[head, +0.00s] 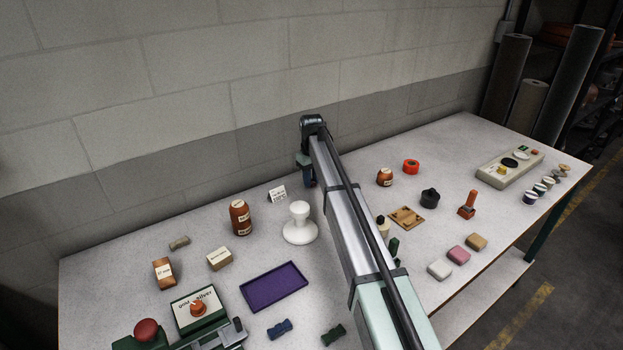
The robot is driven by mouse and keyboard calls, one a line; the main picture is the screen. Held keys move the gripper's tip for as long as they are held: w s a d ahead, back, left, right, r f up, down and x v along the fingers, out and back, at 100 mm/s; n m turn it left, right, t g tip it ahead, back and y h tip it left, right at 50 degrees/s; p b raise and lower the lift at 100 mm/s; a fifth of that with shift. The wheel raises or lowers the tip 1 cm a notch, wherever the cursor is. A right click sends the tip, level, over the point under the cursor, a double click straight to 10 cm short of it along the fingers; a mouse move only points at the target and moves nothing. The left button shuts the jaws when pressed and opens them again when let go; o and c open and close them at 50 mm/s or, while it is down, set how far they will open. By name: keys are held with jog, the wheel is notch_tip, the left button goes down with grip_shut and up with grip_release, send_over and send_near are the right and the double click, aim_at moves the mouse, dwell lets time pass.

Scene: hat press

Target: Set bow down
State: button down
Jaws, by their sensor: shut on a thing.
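My gripper (309,181) is at the far end of my arm, near the back wall and to the right of the white stand (300,232). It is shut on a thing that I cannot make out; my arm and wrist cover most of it. A blue bow (280,328) lies on the table at the front, below the purple tray (273,286). A dark green bow (333,335) lies to its right. The purple tray looks empty.
The table (120,265) stands against a block wall. A brown bottle (240,218), a small white sign (277,194) and several blocks are left of my arm.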

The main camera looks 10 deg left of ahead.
aim_at(312, 181)
jog(key=shift+f, duration=0.1)
jog(key=c, duration=0.9)
grip_release()
notch_tip(312, 181, up, 12)
jog(key=shift+r, duration=0.15)
